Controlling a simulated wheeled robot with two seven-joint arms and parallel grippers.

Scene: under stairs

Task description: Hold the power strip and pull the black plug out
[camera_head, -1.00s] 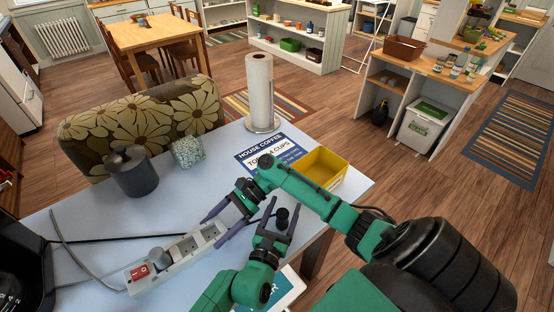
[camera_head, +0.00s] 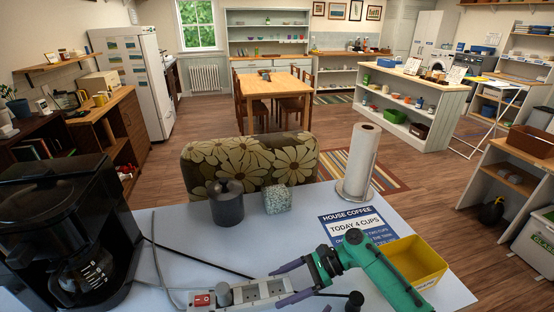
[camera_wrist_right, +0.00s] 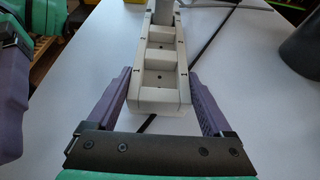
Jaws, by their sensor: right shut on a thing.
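The white power strip (camera_head: 246,291) lies on the pale table in the head view, with a red switch (camera_head: 202,300) and a grey plug (camera_head: 223,293) at its left end. My right gripper (camera_head: 283,284) is shut across the strip's right end. In the right wrist view its purple fingers flank the strip (camera_wrist_right: 163,75), whose near sockets are empty. The black plug (camera_head: 354,300) is apart from the strip, to its right, at the bottom of the head view. Only a purple tip of my left gripper (camera_head: 327,308) shows beside it; its grip is hidden.
A black coffee maker (camera_head: 70,235) stands at left; a black cable (camera_head: 195,259) runs toward the strip. A grey canister (camera_head: 227,205), speckled cube (camera_head: 277,200), paper towel roll (camera_head: 360,160), coffee sign (camera_head: 357,231) and yellow bin (camera_head: 415,262) stand or lie behind and right.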

